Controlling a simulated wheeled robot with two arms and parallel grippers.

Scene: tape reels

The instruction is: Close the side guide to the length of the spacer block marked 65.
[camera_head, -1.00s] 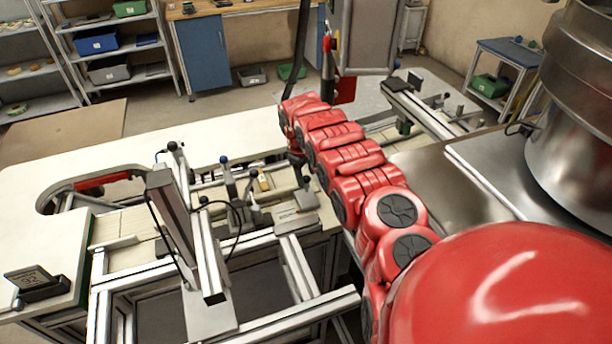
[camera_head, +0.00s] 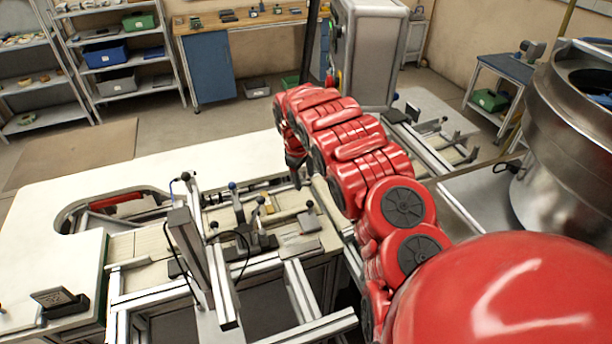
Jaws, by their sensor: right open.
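My right arm reaches in from the right, and its gripper (camera_head: 296,183) points down beside the rear edge of the conveyor (camera_head: 150,242). It is small, dark and partly hidden by my arm links; nothing shows held in it. Guide hardware with upright knobbed posts (camera_head: 238,208) stands on the conveyor, left of and nearer than the gripper. A small yellow piece (camera_head: 268,206) and a brownish block (camera_head: 308,222) sit among it. No mark 65 is legible, so I cannot tell which piece is the spacer block. My left gripper is not in view.
An aluminium frame post (camera_head: 205,262) rises in front of the guide hardware. A small display (camera_head: 60,300) stands on the white table (camera_head: 40,262) at the left. A large metal bowl (camera_head: 560,150) is at the right. The white tabletop behind the conveyor (camera_head: 190,165) is mostly clear.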

